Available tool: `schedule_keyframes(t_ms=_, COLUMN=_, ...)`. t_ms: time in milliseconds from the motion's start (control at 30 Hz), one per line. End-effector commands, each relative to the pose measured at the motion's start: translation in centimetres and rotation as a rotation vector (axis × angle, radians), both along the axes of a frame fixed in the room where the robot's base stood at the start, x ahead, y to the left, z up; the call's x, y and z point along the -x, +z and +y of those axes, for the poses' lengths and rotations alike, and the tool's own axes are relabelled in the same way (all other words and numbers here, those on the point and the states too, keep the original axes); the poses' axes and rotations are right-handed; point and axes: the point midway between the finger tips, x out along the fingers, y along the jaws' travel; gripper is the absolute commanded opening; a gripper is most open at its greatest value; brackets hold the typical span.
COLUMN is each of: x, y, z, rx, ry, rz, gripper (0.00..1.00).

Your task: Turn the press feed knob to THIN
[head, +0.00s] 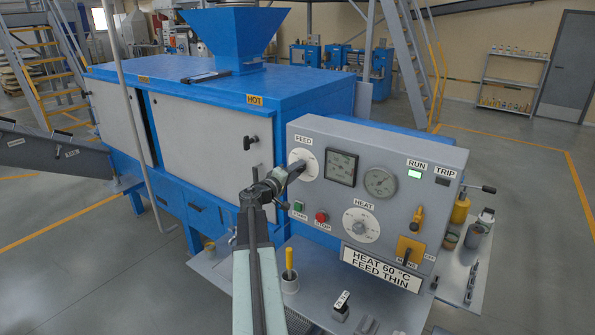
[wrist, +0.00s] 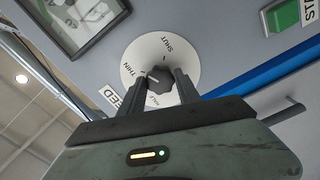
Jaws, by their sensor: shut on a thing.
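The press feed knob (wrist: 160,85) is dark, on a round white dial (wrist: 182,52) marked SHUT, THIN and a partly hidden word. In the wrist view, my gripper (wrist: 160,88) has one finger on each side of the knob and is shut on it. The knob's white pointer line points left, toward the THIN side of the dial; its exact alignment is hard to tell. In the head view, the FEED dial (head: 309,164) is at the panel's upper left, and my gripper (head: 292,172) reaches it from the left and covers the knob.
The grey control panel (head: 430,170) also holds gauges, a HEAT dial (head: 361,226), START (head: 299,206) and STOP (head: 321,217) buttons, and a lit RUN lamp (head: 414,174). A sign (head: 381,270) reads HEAT 60 °C, FEED THIN. A cup with a yellow-handled tool (head: 289,284) stands below.

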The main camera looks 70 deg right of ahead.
Motion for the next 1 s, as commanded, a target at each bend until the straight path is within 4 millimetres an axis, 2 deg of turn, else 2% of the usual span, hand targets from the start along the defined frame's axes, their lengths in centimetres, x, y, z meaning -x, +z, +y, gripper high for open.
schedule_keyframes(t_ms=233, x=-0.01, y=-0.14, z=0.12, rx=-0.049, ry=0.000, rz=0.172, gripper=0.00)
schedule_keyframes(t_ms=500, x=0.02, y=-0.17, z=0.12, rx=-0.081, ry=0.000, rz=0.291, gripper=0.00)
schedule_keyframes(t_ms=1000, x=0.04, y=-0.19, z=0.11, rx=-0.093, ry=0.000, rz=0.336, gripper=0.00)
